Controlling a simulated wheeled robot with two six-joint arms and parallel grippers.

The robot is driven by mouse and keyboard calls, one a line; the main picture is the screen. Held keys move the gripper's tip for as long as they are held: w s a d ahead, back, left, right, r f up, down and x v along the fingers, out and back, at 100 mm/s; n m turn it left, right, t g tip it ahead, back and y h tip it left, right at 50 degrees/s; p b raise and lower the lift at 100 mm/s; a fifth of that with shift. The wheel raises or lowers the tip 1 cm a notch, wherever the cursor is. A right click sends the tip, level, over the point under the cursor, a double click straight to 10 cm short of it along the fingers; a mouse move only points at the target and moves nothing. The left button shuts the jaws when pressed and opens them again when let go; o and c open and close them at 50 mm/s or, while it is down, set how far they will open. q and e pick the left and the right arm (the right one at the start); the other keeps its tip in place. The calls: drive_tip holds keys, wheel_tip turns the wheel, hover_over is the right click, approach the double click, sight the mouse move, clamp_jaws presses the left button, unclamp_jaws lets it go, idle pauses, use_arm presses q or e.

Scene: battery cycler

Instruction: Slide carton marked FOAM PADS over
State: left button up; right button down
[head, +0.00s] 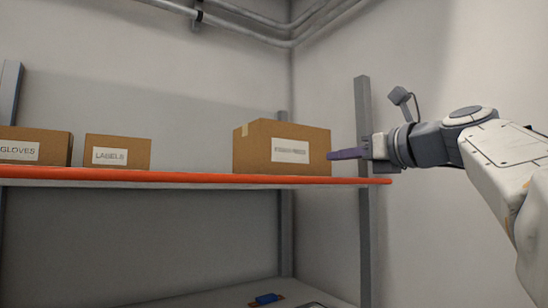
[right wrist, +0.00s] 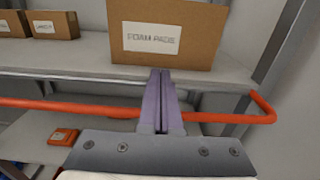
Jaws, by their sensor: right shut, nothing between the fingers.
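The FOAM PADS carton (head: 281,148) is a brown box with a white label, standing upright on the upper shelf toward its right end. Its label is blurred in the head view but reads FOAM PADS in the right wrist view (right wrist: 165,33). My right gripper (head: 333,154) is shut and empty. My left gripper is not in view.
The upper shelf has an orange front rail (head: 190,181). A LABELS carton (head: 118,152) and a GLOVES carton (head: 35,147) stand to the left, with free shelf between LABELS and FOAM PADS. A grey post (head: 364,210) stands at the right. A blue item (head: 266,299) lies lower down.

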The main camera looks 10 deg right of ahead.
sight(297, 161)
drive_tip(key=p+x, duration=0.3)
drive_tip(key=x, duration=0.6)
drive_tip(key=shift+w+a+p, duration=0.25)
drive_tip(key=shift+w+p, duration=0.05)
drive_tip(key=shift+w+a, duration=0.1)
drive_tip(key=shift+w, duration=0.3)
